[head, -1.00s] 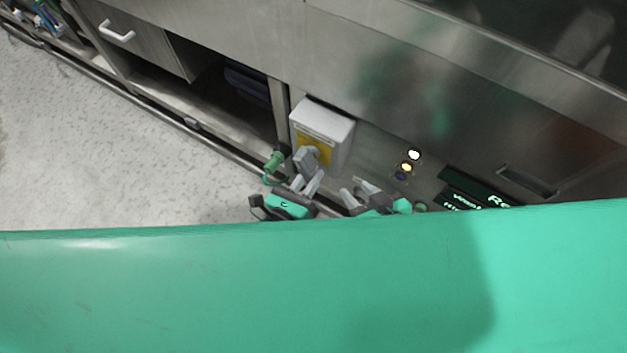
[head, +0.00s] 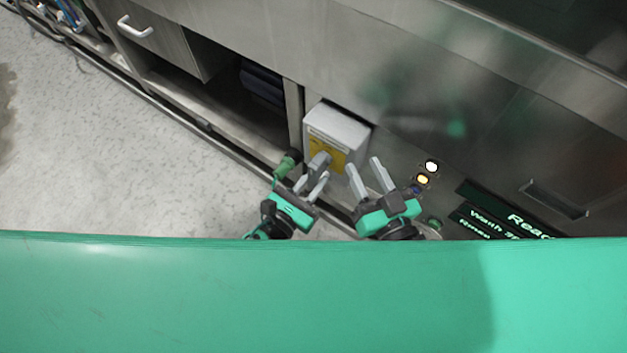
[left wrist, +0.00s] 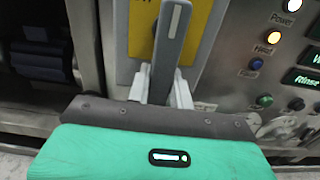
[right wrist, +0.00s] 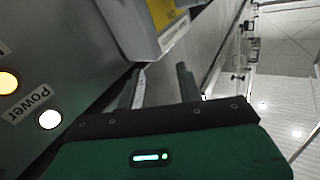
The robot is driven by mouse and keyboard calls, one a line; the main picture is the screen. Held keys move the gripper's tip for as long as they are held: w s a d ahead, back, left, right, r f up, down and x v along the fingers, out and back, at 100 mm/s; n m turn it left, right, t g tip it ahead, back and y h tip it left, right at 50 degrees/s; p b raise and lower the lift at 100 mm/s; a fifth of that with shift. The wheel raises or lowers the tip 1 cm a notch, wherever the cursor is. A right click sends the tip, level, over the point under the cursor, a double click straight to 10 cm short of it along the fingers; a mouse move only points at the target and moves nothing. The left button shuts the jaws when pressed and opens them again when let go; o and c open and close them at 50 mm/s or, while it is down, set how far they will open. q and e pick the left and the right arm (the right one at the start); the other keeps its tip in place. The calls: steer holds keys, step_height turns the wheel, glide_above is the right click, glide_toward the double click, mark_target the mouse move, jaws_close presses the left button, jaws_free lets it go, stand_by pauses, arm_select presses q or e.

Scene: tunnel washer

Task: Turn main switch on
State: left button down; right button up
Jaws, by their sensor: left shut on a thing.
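The main switch is a grey lever handle (head: 319,164) on a yellow plate (head: 332,152), on the front of a light grey box (head: 341,125). In the left wrist view the handle (left wrist: 172,45) runs lengthwise, slightly tilted, down between my fingers. My left gripper (head: 317,186) is shut on the handle's near end; the fingers (left wrist: 161,88) sit on either side of it. My right gripper (head: 366,172) is open and empty, to the right of the box. The right wrist view shows its fingers (right wrist: 162,83) apart, with the box's corner (right wrist: 150,25) beyond them.
Right of the box the steel panel has lit white (head: 432,166) and yellow (head: 422,179) lamps and green displays (head: 500,215). An open shelf (head: 225,100) lies left. Grey floor (head: 120,160) is free.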

arm_select(q)
steer(key=c, duration=1.2)
jaws_free()
steer(key=shift+c, duration=0.2)
steer(key=shift+s+a+f, duration=0.1)
steer(key=shift+s+a, duration=0.1)
steer(key=shift+s, duration=0.1)
steer(key=b+v, duration=0.1)
steer(key=v, duration=0.4)
steer(key=shift+s+a, duration=0.1)
steer(key=shift+s, duration=0.05)
steer(key=b, duration=0.2)
glide_toward(311, 185)
steer(key=shift+v, duration=1.65)
arm_select(e)
steer(key=d+r+t, duration=0.3)
steer(key=r+t, duration=0.4)
steer(key=r, duration=0.4)
steer(key=shift+w+d+r+y, duration=0.15)
steer(key=shift+w+d+y, duration=0.05)
steer(key=shift+w+y, duration=0.1)
arm_select(q)
steer(key=shift+r, duration=0.2)
